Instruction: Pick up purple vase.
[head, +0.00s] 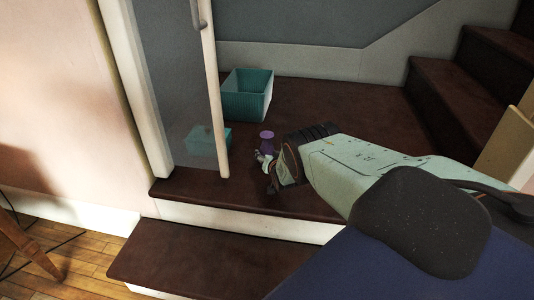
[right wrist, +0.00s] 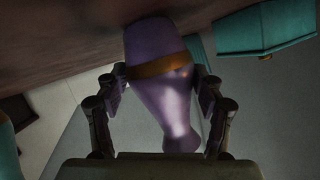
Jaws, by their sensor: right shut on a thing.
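The purple vase (right wrist: 163,95) has an orange-brown band and fills the middle of the right wrist view. My right gripper (right wrist: 160,88) has a finger on each side of it and is shut on it. In the head view the vase (head: 267,135) shows as a small purple top just beyond my right gripper (head: 266,170), above the dark brown landing (head: 340,110). The gripper hides most of its lower part there. Whether the vase touches the landing I cannot tell. My left gripper is not in view.
A large teal basket (head: 247,97) stands behind the vase, and a smaller teal box (head: 205,138) is to its left, partly behind a glass door (head: 180,90). Dark stairs (head: 440,85) rise at the right. A lower step (head: 200,255) lies in front.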

